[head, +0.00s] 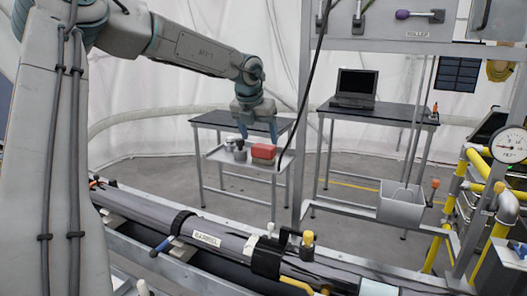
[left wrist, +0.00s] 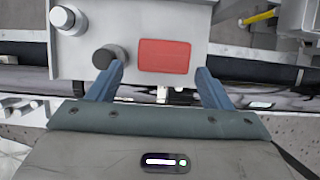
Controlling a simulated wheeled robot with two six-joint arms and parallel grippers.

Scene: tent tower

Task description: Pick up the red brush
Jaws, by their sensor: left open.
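The red brush (head: 263,151) shows as a red block on a light tray-like shelf (head: 215,155) in front of a dark-topped table. In the left wrist view the red brush (left wrist: 164,56) is a flat red rectangle between and just beyond my fingertips. My left gripper (head: 258,136) is open, pointing down close above the brush. In the left wrist view its blue fingers (left wrist: 160,70) are spread and empty, one to each side of the brush. Whether they touch it cannot be told. My right gripper is in neither view.
Two grey-and-dark cylindrical items (left wrist: 108,57) stand left of the brush, one close to the left finger. A dark-topped table (head: 385,112) with a laptop (head: 355,88) stands right. A long dark pipe (head: 220,238) crosses the foreground. A black cable hangs near the shelf.

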